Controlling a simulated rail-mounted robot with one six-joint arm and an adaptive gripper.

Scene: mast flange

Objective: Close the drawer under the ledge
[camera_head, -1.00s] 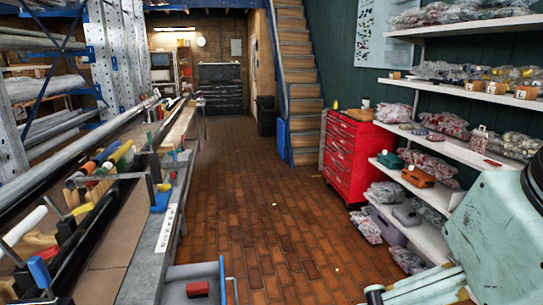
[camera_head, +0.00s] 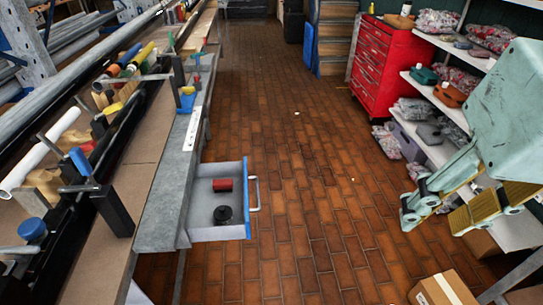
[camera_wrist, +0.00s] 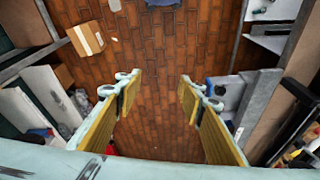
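The drawer (camera_head: 202,233) under the ledge (camera_head: 165,200) is pulled out over the floor in the head view. It has grey walls, a blue front and a pale handle (camera_head: 254,195) facing right. A red block (camera_head: 222,185) and a black round item (camera_head: 223,214) lie inside. What appears to be the drawer shows at the right of the wrist view (camera_wrist: 228,92), partly behind a finger. My gripper (camera_head: 436,218) is to the right of the drawer, across the aisle and apart from it. In the wrist view my gripper (camera_wrist: 158,77) has its yellow-padded fingers wide apart with nothing between them.
The long workbench (camera_head: 130,155) on the left carries clamps, rods and tools. A red cabinet (camera_head: 388,60) and loaded shelves (camera_head: 440,105) line the right. A cardboard box (camera_head: 443,290) sits at the lower right. The brick floor (camera_head: 320,190) between is clear.

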